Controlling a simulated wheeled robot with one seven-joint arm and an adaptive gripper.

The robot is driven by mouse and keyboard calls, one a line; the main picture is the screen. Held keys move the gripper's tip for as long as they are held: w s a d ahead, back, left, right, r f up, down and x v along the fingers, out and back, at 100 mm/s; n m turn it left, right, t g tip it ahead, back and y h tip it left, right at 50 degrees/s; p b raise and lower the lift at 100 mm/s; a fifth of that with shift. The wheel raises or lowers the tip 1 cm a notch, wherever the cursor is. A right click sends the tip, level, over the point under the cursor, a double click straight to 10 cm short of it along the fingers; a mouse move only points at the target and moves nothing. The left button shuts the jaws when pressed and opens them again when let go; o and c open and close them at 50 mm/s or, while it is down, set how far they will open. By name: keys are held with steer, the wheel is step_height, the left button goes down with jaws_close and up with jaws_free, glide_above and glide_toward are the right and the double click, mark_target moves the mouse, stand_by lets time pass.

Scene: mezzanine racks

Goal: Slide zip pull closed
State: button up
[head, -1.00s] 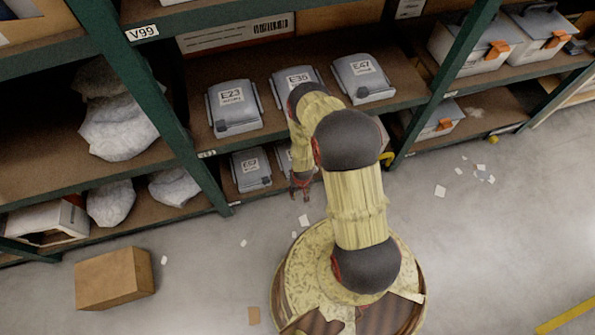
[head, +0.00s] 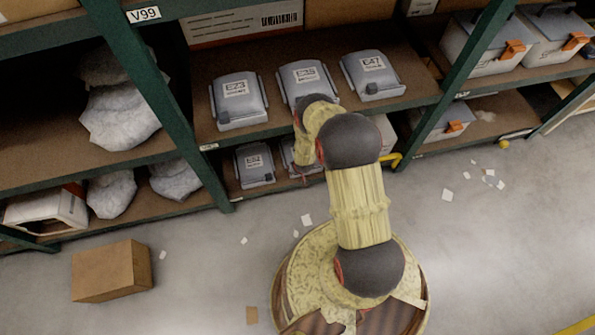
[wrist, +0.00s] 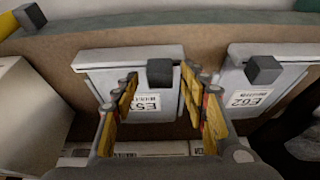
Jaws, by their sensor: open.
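In the wrist view, a grey case labelled E5 with an unclear last digit (wrist: 100,70) lies ahead of my gripper, its label upside down. A dark block-like tab (wrist: 160,72), which looks like the zip pull, sits at the case's edge. My gripper (wrist: 158,82) is open, one finger on each side of the tab; I cannot tell whether either touches it. In the head view, this case (head: 287,152) is on the lower shelf, mostly hidden by my arm. A similar case, E62 (wrist: 285,78), with its own dark tab (wrist: 263,70), lies beside it; it also shows in the head view (head: 254,170).
Grey cases E23 (head: 238,105), E35 (head: 303,78) and E47 (head: 372,78) stand on the shelf above. Green rack posts (head: 165,110) flank the bay. A pale box (wrist: 25,110) is at the wrist view's left. A cardboard box (head: 112,270) lies on the floor.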

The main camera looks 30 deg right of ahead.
steer(key=shift+f, duration=0.1)
steer(key=shift+c, duration=0.9)
jaws_close()
